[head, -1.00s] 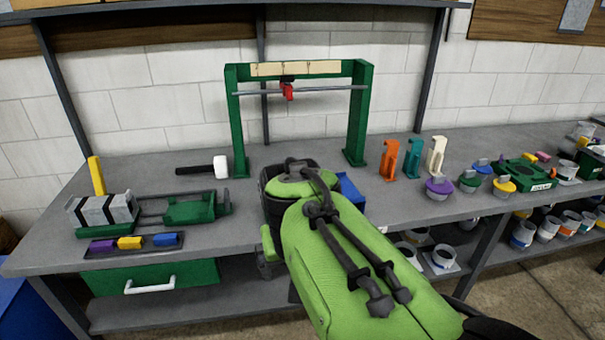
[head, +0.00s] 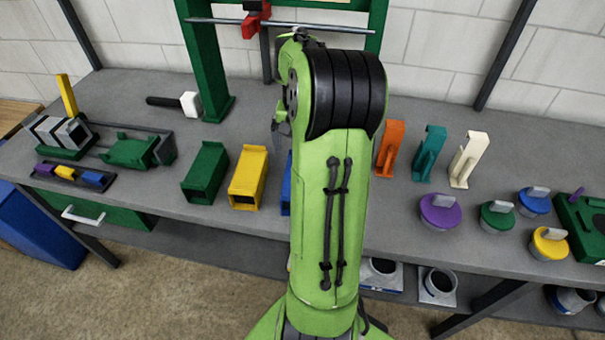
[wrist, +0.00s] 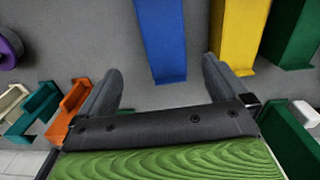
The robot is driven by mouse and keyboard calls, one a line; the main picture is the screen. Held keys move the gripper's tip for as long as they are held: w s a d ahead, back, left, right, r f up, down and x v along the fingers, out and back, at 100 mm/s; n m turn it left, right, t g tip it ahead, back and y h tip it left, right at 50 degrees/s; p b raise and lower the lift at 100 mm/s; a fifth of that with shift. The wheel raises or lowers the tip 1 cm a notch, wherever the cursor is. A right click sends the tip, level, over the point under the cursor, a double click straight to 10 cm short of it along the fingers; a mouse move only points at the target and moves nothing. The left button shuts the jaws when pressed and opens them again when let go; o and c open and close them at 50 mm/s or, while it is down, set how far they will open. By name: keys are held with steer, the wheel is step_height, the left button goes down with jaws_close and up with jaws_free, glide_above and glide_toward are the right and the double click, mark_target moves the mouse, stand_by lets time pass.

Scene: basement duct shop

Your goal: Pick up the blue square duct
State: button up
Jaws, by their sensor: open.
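The blue square duct (head: 286,184) stands on the bench in the head view, mostly hidden behind my arm; only a thin strip of its left side shows. In the wrist view the blue square duct (wrist: 162,35) is a long blue block at the top middle. My gripper (wrist: 162,66) is open in the wrist view, with one finger on each side of the duct's near end in the picture. I see no contact, and the height gap between fingers and duct is unclear. The gripper's fingers are hidden in the head view.
A yellow duct (head: 248,178) and a green duct (head: 205,172) stand left of the blue one. Orange (head: 389,148), teal (head: 429,152) and cream (head: 468,158) brackets stand right. A green frame (head: 207,60) rises behind.

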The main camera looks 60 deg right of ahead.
steer(key=f+b, duration=0.1)
steer(key=f, duration=0.4)
steer(key=f+b, duration=0.1)
steer(key=f, duration=0.4)
steer(key=f+b, duration=0.1)
steer(key=f, duration=0.4)
steer(key=shift+w+a+b, duration=0.25)
steer(key=shift+a+b, duration=0.05)
steer(key=shift+a, duration=0.05)
steer(key=c, duration=1.1)
step_height(320, 180, up, 10)
steer(key=p, duration=0.2)
steer(key=shift+r+p, duration=0.1)
steer(key=shift+p, duration=0.2)
